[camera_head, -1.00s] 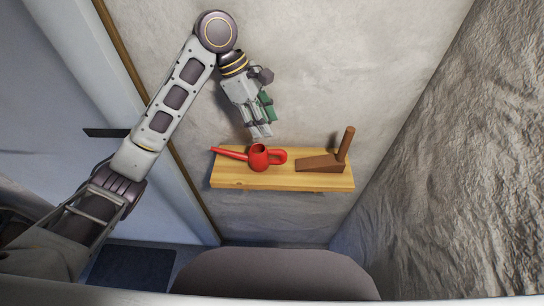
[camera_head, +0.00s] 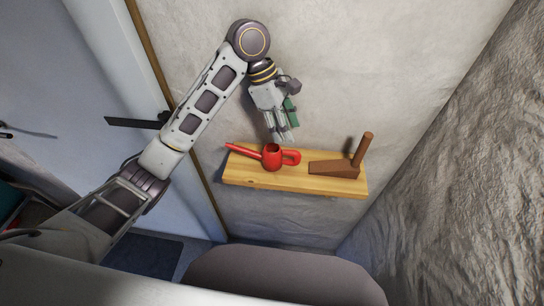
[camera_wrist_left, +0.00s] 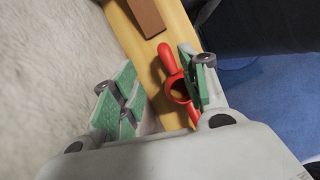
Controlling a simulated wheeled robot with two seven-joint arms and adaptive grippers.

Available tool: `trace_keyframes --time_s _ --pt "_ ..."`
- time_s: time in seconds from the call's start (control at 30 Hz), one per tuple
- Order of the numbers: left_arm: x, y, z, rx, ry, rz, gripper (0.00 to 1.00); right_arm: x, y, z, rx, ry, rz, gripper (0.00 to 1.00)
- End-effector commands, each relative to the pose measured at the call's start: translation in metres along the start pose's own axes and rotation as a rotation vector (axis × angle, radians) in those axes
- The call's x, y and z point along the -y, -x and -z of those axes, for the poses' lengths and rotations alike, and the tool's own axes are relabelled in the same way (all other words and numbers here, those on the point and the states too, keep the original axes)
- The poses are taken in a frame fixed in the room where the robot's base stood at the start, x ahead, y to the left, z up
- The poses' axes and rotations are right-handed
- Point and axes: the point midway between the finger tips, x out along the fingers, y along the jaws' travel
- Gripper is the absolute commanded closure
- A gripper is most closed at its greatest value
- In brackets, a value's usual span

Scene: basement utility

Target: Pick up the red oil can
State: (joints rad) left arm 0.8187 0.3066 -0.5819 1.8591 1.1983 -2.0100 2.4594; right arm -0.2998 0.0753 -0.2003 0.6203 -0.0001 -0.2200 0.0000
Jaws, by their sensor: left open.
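The red oil can (camera_head: 271,159) stands on a wooden wall shelf (camera_head: 240,181), its long spout pointing left and its loop handle to the right. My left gripper (camera_head: 286,138) is open and empty, just above and behind the can in the head view. In the left wrist view, the red can (camera_wrist_left: 167,58) shows beyond the open fingers of the left gripper (camera_wrist_left: 160,88), closer to the right finger, which hides part of it. I cannot tell whether a finger touches the can. My right gripper is not in view.
A brown block with an upright handle (camera_head: 335,168) sits on the shelf to the right of the can. The plaster wall (camera_head: 370,60) is close behind the shelf. A rough stone wall (camera_head: 460,170) bounds the right side. A door with a dark handle (camera_head: 135,122) is at left.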

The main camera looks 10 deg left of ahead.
Motion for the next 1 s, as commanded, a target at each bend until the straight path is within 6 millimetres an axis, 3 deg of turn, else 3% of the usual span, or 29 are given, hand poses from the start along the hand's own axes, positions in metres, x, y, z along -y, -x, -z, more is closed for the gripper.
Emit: trace_keyframes --time_s 0.4,1.0 --pt "0.001 -0.051 0.0 0.0 0.0 0.002 0.56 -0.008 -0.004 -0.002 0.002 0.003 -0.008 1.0" --pt "0.002 -0.062 0.0 0.0 -0.001 0.001 0.56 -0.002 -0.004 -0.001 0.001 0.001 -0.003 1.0"
